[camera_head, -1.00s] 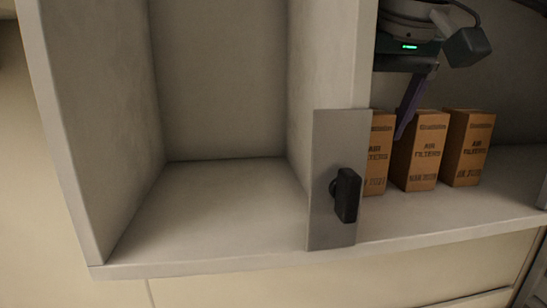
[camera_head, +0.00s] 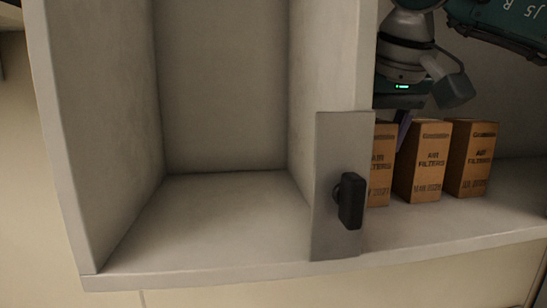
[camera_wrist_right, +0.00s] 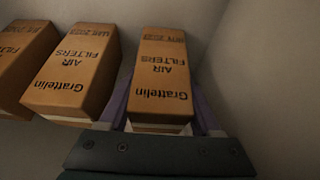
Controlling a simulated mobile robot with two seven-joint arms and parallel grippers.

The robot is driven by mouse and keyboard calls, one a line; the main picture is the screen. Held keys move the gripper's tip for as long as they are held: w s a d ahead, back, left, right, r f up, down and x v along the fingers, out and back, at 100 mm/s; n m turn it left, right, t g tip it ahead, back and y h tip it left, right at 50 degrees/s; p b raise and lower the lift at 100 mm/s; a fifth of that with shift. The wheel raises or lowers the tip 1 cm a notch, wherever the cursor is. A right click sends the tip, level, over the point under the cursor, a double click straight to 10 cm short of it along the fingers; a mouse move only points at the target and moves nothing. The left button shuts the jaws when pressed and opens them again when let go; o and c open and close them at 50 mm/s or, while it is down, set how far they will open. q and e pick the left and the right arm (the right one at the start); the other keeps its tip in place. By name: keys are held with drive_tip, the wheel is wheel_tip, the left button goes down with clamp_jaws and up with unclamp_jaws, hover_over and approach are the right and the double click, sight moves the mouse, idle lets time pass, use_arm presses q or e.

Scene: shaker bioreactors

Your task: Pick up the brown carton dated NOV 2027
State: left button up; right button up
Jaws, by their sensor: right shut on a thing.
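Three brown cartons marked AIR FILTERS stand in a row on the shelf: a left one (camera_head: 381,165), a middle one (camera_head: 422,163) and a right one (camera_head: 471,160). A grey plate partly hides the left one in the head view. My right gripper (camera_wrist_right: 161,112) is shut on the left carton, which is the rightmost one in the wrist view (camera_wrist_right: 162,75). Its purple fingers lie on either side of that carton. The carton's date is too small and dark to read surely. My left gripper is not in view.
The grey plate with a black knob (camera_head: 350,200) stands at the front edge of the divider (camera_head: 326,85), left of the cartons. The left compartment (camera_head: 215,220) is empty. The middle carton stands close beside the held one.

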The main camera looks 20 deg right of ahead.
drive_tip(key=c, duration=0.6)
drive_tip(key=shift+r, duration=0.1)
